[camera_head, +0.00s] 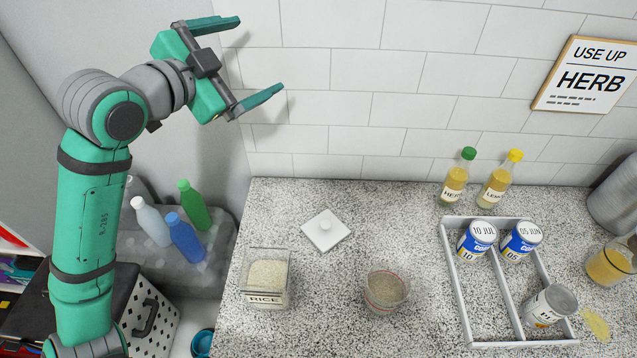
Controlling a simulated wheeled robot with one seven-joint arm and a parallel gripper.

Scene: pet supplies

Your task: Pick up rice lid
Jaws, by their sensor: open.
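The rice lid (325,230) is a white square lid with a small round knob on top. It lies flat on the speckled counter, knob up. The clear rice container (266,282), labelled RICE, stands open in front of it and to its left, with rice inside. My gripper (262,58) is open and empty, raised high at the upper left in front of the tiled wall, well apart from the lid. Nothing hides the lid.
A measuring cup (387,291) with grains stands right of the rice container. A white divided tray (462,302) holds several cans. Two bottles (455,180) stand at the back. A HERB sign (587,75) hangs on the wall. The counter around the lid is clear.

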